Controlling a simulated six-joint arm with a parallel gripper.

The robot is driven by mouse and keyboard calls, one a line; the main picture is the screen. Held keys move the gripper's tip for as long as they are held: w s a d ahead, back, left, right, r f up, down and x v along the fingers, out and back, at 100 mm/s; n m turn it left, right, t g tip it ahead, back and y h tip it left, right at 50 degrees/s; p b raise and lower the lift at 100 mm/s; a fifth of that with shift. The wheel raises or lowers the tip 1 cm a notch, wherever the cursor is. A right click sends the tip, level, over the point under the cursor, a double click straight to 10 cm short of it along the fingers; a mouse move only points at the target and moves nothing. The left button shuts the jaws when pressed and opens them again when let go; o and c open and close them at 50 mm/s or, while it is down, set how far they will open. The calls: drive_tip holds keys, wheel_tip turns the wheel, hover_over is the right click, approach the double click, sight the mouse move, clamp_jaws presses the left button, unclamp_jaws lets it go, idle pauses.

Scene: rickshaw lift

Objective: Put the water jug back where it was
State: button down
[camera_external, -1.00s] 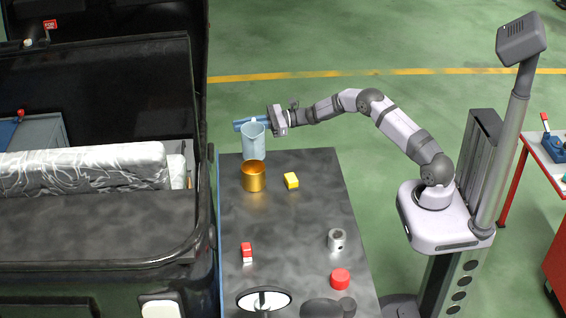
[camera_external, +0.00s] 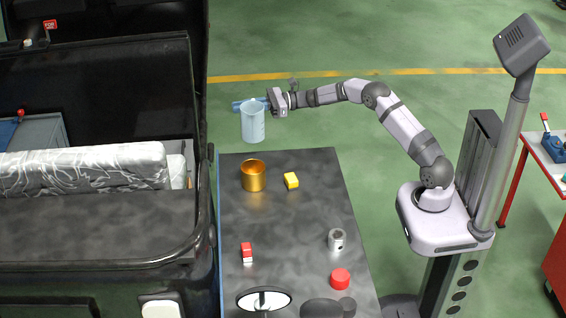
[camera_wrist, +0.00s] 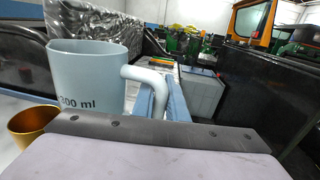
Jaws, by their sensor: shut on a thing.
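The water jug (camera_external: 252,124) is a translucent light-blue beaker with a handle. It is upright in the air over the far end of the dark table (camera_external: 290,235). My gripper (camera_external: 250,104) is shut on the jug's handle. In the wrist view the jug (camera_wrist: 92,75) fills the left side, with "300 ml" on its wall, and the blue fingers (camera_wrist: 162,98) are at its handle. A gold cup (camera_external: 254,178) stands on the table below and in front of the jug. I cannot see inside the jug.
A red and white block (camera_external: 247,252), a grey cylinder (camera_external: 337,239) and a red cylinder (camera_external: 340,279) are nearer. The black rickshaw (camera_external: 110,225) stands along the table's left side. The table's middle is clear.

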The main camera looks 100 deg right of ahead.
wheel_tip(320, 180, up, 6)
drive_tip(key=s+a+f+n+g+y+p, duration=0.1)
drive_tip(key=s+a+n+y+p, duration=0.3)
drive_tip(key=a, duration=1.4)
drive_tip(key=s+a+n+g+y+p, duration=0.2)
drive_tip(key=a+y+p, duration=0.3)
drive_tip(key=a, duration=1.3)
drive_tip(key=shift+h, duration=0.6)
drive_tip(key=shift+w+f+p, duration=0.15)
drive_tip(key=shift+f, duration=0.95)
drive_tip(key=shift+w+f+p, duration=0.1)
drive_tip(key=shift+f+p, duration=0.05)
drive_tip(key=shift+f, duration=0.9)
drive_tip(key=shift+a+f, duration=0.1)
drive_tip(key=shift+f+p, duration=0.5)
drive_tip(key=shift+f, duration=4.4)
